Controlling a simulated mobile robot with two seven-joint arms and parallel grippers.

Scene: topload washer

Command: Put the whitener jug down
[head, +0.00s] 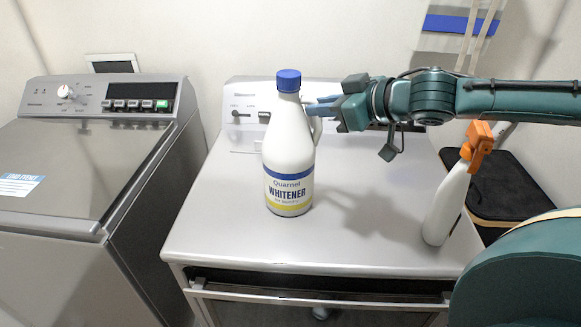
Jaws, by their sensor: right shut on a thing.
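The whitener jug (289,160) is a white bottle with a blue cap and a blue and yellow label. It is upright over the top of the white machine (222,215) in the middle. Its base looks to be at or just above that top; I cannot tell whether it touches. My right gripper (318,108) reaches in from the right and is shut on the jug's handle, on the jug's right side. The fingertips are partly hidden at the handle. My left gripper is not in view.
A white spray bottle with an orange trigger head (480,142) stands on the right part of the same top. A grey topload washer (80,170) with its lid closed stands to the left. The top's front middle is clear. A dark bin or mat (500,185) is at the right.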

